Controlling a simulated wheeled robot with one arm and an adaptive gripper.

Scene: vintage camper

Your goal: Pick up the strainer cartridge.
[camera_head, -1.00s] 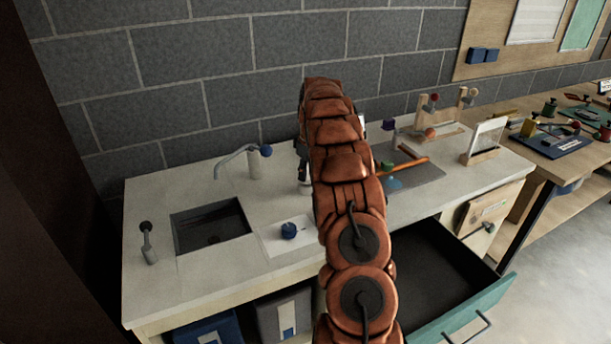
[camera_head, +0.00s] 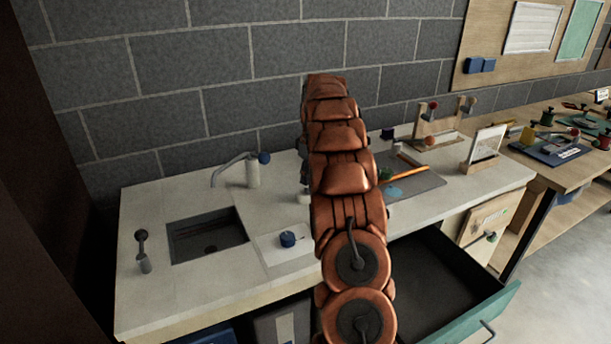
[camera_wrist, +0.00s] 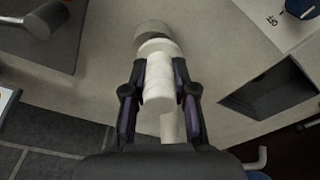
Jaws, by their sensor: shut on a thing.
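The strainer cartridge appears to be the white ribbed cylinder (camera_wrist: 158,82) between my fingers in the wrist view, with a greyish cap-like part (camera_wrist: 152,29) at its far end. My gripper (camera_wrist: 160,92) is shut on it, one dark finger against each side. In the head view my copper arm hides most of the gripper; a small pale part (camera_head: 303,197) shows at the arm's left edge, just above the counter. I cannot tell whether the cylinder touches the counter.
The pale counter (camera_head: 190,285) has a sink (camera_head: 208,238), a tap (camera_head: 252,172), a soap-pump-like fitting (camera_head: 143,252) and a blue knob (camera_head: 288,239). A grey mat (camera_head: 425,181) with tools lies right of my arm. An open drawer (camera_head: 425,290) juts out below the counter.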

